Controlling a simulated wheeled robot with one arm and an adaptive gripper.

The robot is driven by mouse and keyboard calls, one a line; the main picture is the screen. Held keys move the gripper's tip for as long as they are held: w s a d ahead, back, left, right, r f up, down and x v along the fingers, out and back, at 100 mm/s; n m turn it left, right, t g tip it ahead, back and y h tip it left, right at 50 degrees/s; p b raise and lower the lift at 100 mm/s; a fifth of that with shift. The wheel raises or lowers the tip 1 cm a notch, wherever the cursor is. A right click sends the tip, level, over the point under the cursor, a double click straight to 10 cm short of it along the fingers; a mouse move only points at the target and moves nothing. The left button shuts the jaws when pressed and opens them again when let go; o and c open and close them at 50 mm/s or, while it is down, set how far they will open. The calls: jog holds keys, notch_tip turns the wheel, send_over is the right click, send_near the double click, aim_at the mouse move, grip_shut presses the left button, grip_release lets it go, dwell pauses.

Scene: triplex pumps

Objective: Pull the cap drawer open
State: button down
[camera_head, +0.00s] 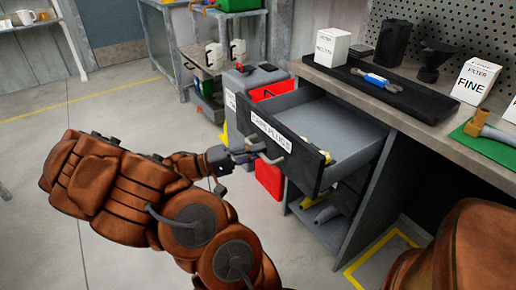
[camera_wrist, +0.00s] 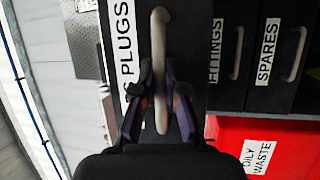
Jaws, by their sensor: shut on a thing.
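The cap drawer (camera_head: 285,143), labelled "CAPS PLUGS", stands pulled out from the grey bench in the head view. A few small yellow and pale items lie inside it. In the wrist view its dark front (camera_wrist: 197,40) shows part of the label, "PLUGS", beside a pale bar handle (camera_wrist: 160,60). My gripper (camera_head: 250,153) is at the drawer front in the head view. In the wrist view my gripper (camera_wrist: 160,95) has its fingers on both sides of the handle and is shut on it.
A red bin (camera_head: 268,178) stands behind the drawer. Open floor lies to the left. The wrist view shows "SPARES" (camera_wrist: 268,50) and "OILY WASTE" (camera_wrist: 257,156) labels.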

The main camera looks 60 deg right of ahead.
jog(key=shift+a, duration=0.3)
jog(key=c, duration=1.2)
grip_release()
jog(key=shift+w, duration=0.1)
jog(key=shift+w, duration=0.15)
jog(key=v, duration=1.1)
jog(key=shift+w+a, duration=0.2)
jog(key=shift+w, duration=0.15)
